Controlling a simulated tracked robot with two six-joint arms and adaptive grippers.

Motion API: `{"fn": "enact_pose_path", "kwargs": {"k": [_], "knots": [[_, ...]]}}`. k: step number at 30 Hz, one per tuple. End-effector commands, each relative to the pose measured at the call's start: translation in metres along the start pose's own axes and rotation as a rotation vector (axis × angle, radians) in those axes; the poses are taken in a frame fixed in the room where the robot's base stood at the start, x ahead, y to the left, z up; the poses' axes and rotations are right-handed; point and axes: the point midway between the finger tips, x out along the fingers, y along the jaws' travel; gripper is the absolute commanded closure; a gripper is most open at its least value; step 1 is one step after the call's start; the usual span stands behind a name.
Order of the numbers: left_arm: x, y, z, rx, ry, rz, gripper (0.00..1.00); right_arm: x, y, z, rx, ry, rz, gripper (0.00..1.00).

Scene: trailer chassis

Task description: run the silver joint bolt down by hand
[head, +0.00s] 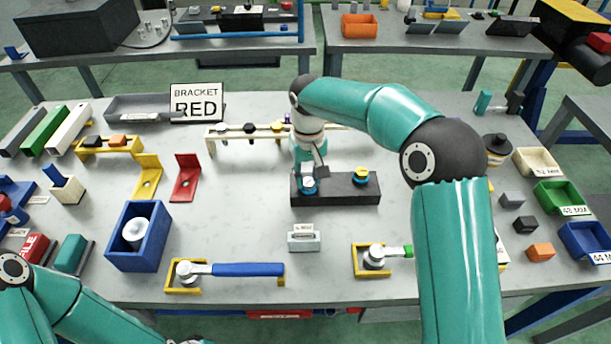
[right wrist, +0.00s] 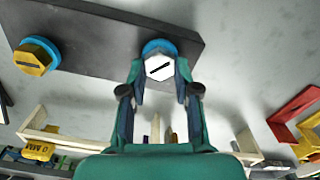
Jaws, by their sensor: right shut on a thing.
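The silver joint bolt (right wrist: 159,68) is a hex head with a dark slot, above a blue ring (right wrist: 158,47), on the dark block. My right gripper (head: 311,182) is shut on it from above, with one finger on each side of the head in the right wrist view. The dark block (head: 336,196) lies on the table in the head view. A yellow bolt (head: 361,174) with a blue ring stands at the block's right end; it also shows in the right wrist view (right wrist: 33,58). My left arm shows at the lower left; its gripper is out of the picture.
A blue-handled tool (head: 245,269) and a green-handled tool (head: 375,257) lie in yellow holders at the front. A small labelled stand (head: 303,238) is in front of the block. A cream rack (head: 232,135) stands behind. Red (head: 186,180) and yellow brackets (head: 148,178) lie left.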

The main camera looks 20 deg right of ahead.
Motion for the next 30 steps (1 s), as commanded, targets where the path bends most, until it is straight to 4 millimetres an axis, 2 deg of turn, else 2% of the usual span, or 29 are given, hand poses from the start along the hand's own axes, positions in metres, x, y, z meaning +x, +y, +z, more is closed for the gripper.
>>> {"fn": "enact_pose_path", "kwargs": {"k": [1,30], "knots": [[0.001,0.000,0.000,0.000,0.000,0.000,0.60,-0.006,0.001,-0.004,0.048,0.019,-0.001,1.00],[0.013,-0.005,0.000,0.000,0.000,0.000,0.60,-0.006,0.003,-0.002,0.968,0.016,-0.011,1.00]]}}
